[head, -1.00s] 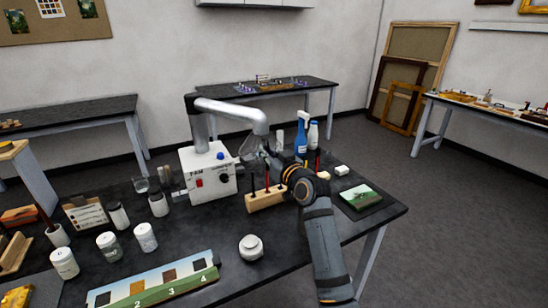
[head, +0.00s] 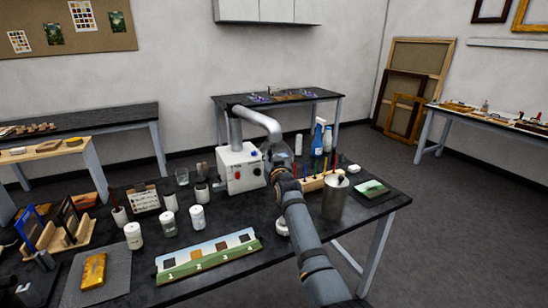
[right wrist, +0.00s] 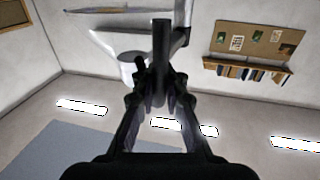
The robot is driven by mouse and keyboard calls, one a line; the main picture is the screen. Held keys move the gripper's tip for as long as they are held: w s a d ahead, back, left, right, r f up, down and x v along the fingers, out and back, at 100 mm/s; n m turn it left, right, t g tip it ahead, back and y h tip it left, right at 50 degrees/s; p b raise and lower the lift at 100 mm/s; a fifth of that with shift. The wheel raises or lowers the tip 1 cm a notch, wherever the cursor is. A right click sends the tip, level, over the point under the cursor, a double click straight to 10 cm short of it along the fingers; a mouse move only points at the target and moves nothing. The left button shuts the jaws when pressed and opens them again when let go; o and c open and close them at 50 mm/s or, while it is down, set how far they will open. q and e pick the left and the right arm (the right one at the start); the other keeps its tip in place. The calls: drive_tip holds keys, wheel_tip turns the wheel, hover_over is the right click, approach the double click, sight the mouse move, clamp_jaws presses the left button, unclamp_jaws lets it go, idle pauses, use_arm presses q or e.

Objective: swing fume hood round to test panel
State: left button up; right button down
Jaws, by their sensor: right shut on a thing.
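The fume hood is a grey jointed duct (head: 258,118) rising behind a white box (head: 241,168) with a red switch. The duct bends down to the right, to a hood end (head: 279,153) partly hidden by my arm. My right gripper (head: 279,173) is at this end, with its jaws turned up. In the right wrist view, my right gripper (right wrist: 160,88) is shut on a dark upright handle (right wrist: 160,45), with the pale duct behind it. The test panel (head: 210,252), a landscape strip with numbered squares, lies nearer on the table, left of my forearm.
A metal can (head: 335,197) stands right of my forearm. Behind it are a brush block (head: 318,182) and a blue spray bottle (head: 317,140). Several white jars (head: 197,217) stand between the box and the panel. A small green painting (head: 370,189) lies at the right edge.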

drive_tip(key=shift+f, duration=0.3)
drive_tip(key=c, duration=1.8)
unclamp_jaws()
drive_tip(key=o, duration=0.4)
drive_tip(key=shift+s+d+r, duration=0.25)
drive_tip(key=shift+s+r, duration=0.1)
drive_tip(key=shift+w, duration=0.1)
drive_tip(key=shift+a, duration=0.15)
drive_tip(key=shift+w+r, duration=0.1)
drive_tip(key=shift+r, duration=0.25)
wheel_tip(320, 180, up, 9)
drive_tip(key=shift+r, duration=0.1)
